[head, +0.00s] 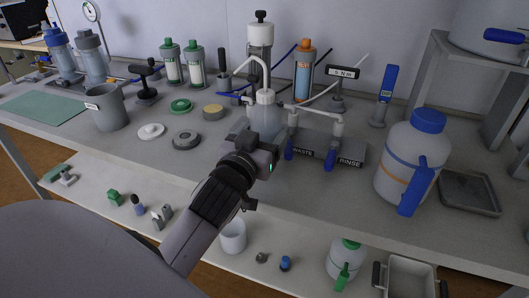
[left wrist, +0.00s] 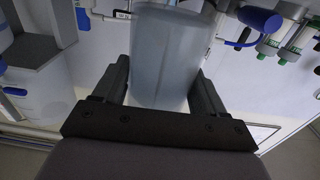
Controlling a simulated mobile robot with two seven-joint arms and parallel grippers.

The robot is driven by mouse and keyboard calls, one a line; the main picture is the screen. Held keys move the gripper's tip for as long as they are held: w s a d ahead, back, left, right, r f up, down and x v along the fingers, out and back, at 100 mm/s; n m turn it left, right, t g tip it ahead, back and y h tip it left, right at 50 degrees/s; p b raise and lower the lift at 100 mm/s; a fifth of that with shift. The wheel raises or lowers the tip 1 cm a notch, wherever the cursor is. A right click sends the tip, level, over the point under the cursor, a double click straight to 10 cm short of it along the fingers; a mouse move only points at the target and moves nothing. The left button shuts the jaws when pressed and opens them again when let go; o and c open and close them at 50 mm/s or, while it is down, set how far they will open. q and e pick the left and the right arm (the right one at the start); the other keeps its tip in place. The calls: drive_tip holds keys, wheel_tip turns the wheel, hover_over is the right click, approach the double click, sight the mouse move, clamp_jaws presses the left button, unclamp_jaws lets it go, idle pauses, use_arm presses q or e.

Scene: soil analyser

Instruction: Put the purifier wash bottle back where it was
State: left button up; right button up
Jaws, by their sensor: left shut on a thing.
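The wash bottle (head: 266,116) is translucent with a white cap and a bent white spout. It stands upright near the middle of the bench in the head view. My left gripper (head: 262,148) is shut around its lower body from the front. The bottle's base is hidden behind the gripper, so I cannot tell whether it touches the bench. In the left wrist view the bottle body (left wrist: 165,60) fills the space between the two dark fingers of the gripper (left wrist: 160,80). My right gripper is not in view.
The WASTE and RINSE tap block (head: 328,148) is close on the right. A white-capped cylinder (head: 260,40) stands behind. Grey and tan discs (head: 187,138) lie to the left. A large blue-capped jug (head: 412,160) and a dark tray (head: 469,192) are farther right. A lower shelf holds small items.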

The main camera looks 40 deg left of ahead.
use_arm(q)
wheel_tip(320, 180, down, 3)
drive_tip(key=shift+f+b, duration=0.1)
drive_tip(key=shift+b, duration=0.3)
drive_tip(key=shift+f, duration=0.3)
drive_tip(key=shift+f, duration=0.1)
drive_tip(key=shift+f, duration=0.15)
drive_tip(key=o, duration=0.8)
